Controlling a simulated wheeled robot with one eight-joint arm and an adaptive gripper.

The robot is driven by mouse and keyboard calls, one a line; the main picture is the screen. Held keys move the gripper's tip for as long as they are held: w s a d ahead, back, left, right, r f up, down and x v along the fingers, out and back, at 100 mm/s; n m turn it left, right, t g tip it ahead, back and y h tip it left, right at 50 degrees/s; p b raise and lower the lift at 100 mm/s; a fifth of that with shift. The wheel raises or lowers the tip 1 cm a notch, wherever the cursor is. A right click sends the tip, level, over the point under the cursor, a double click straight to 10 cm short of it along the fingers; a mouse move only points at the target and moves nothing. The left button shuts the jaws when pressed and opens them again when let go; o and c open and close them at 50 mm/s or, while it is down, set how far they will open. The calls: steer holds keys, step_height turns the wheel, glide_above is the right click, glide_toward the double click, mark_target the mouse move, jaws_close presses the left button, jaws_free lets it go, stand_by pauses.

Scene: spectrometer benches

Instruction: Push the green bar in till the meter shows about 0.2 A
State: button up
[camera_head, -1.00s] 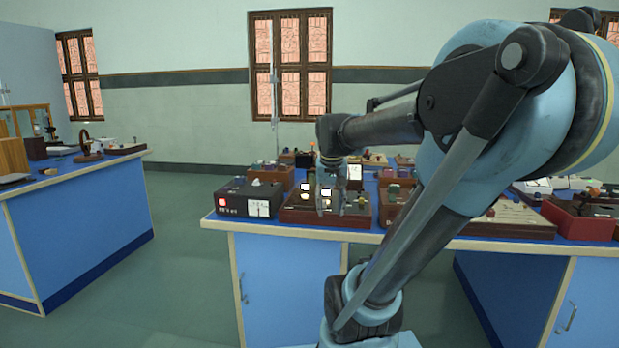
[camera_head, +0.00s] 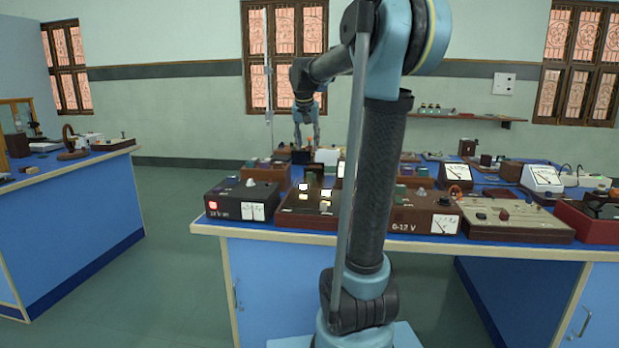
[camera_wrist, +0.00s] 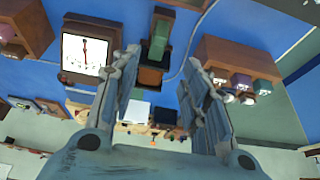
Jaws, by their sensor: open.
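The green bar (camera_wrist: 160,38) shows in the wrist view at the top middle, upright in the picture and sitting in a dark brown-edged holder (camera_wrist: 151,76). A meter (camera_wrist: 86,53) with a white face and a dark needle is just left of it; its reading is too small to tell. My gripper (camera_wrist: 165,88) is open and empty, its two fingers below and to either side of the bar, apart from it. In the head view my gripper (camera_head: 306,128) hangs above the far part of the bench.
A brown box with coloured terminals (camera_wrist: 238,70) stands right of the bar, and a cable runs nearby. In the head view, the blue bench (camera_head: 290,248) carries several instruments, including a black supply (camera_head: 243,200) and a 0-12 V box (camera_head: 425,212) at the front.

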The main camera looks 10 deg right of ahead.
mark_target(310, 173)
steer(key=x, duration=1.6)
steer(key=shift+f, duration=0.1)
steer(key=shift+a, duration=0.1)
steer(key=shift+c, duration=0.3)
jaws_close()
